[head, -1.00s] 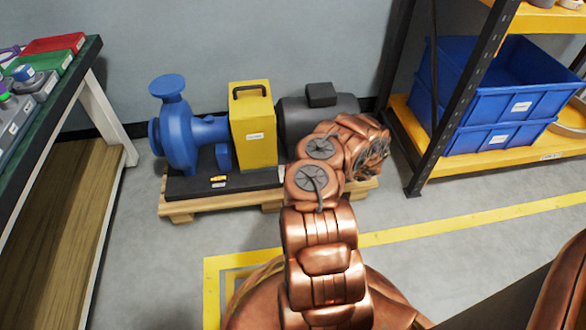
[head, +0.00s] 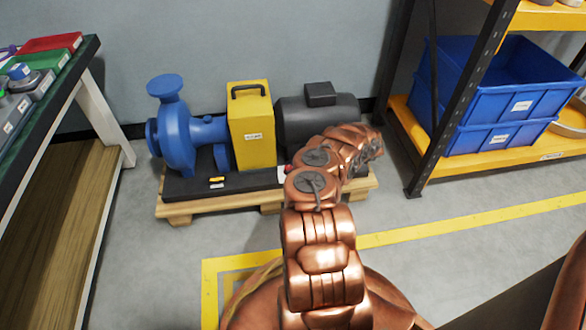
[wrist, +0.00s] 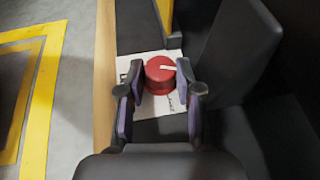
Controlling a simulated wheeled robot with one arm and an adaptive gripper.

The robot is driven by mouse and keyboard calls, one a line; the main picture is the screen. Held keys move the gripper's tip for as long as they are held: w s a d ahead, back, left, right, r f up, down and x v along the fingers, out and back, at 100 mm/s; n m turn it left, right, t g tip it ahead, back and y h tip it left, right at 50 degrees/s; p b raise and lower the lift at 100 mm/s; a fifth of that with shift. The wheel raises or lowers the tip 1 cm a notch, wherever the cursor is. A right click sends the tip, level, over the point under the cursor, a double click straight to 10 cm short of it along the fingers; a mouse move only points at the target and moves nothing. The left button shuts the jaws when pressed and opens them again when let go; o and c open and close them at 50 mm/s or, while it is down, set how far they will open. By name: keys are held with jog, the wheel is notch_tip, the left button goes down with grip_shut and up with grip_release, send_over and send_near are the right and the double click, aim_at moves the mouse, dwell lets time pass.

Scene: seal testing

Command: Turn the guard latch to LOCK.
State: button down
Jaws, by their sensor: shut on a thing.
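The guard latch is a round red knob (wrist: 160,77) with a white pointer line on its top, in the wrist view. It sits on a white label plate (wrist: 150,99) with dark print that is too small and too covered to read. The pointer line runs from the knob's middle towards the right. My gripper (wrist: 163,84) has one finger on each side of the knob and is shut on it. In the head view my arm covers most of the latch; a small red spot shows beside the yellow guard (head: 251,124).
A blue pump (head: 180,135) and a dark motor (head: 318,122) stand with the guard on a wooden pallet (head: 215,210). A workbench (head: 75,90) is at left. A shelf with blue bins (head: 490,95) is at right. Yellow-lined floor in front is clear.

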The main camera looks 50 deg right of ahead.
jog(key=shift+f, duration=0.1)
jog(key=c, duration=0.8)
grip_release()
jog(key=shift+o, duration=0.2)
jog(key=shift+r+m+t+p, duration=0.2)
jog(key=shift+m+t+p, duration=0.1)
jog(key=shift+h, duration=0.4)
jog(key=shift+s+a+m+t+h+p, duration=0.1)
jog(key=shift+a+m+t+h+p, duration=0.1)
jog(key=shift+m+t+h+p, duration=0.55)
jog(key=shift+a+m+t+h+b, duration=0.15)
jog(key=shift+m+t+h+b, duration=0.25)
jog(key=shift+m+h, duration=1.05)
jog(key=shift+s+a+f+m+t+h+b, duration=0.1)
jog(key=shift+a+m+t+h+b, duration=0.1)
jog(key=shift+m+h, duration=0.8)
jog(key=shift+s+a+f+m+t+h+b, duration=0.1)
jog(key=shift+a+m+t+h+b, duration=0.1)
jog(key=shift+m+h, duration=0.8)
jog(key=shift+w+a+m+g+h+b, duration=0.15)
jog(key=shift+m+h+b, duration=0.1)
jog(key=shift+m+h, duration=0.4)
jog(key=shift+m+g+h+b, duration=0.1)
jog(key=shift+m+h+b, duration=0.25)
jog(key=shift+h, duration=0.5)
jog(key=shift+m+h, duration=0.3)
jog(key=shift+h, duration=0.1)
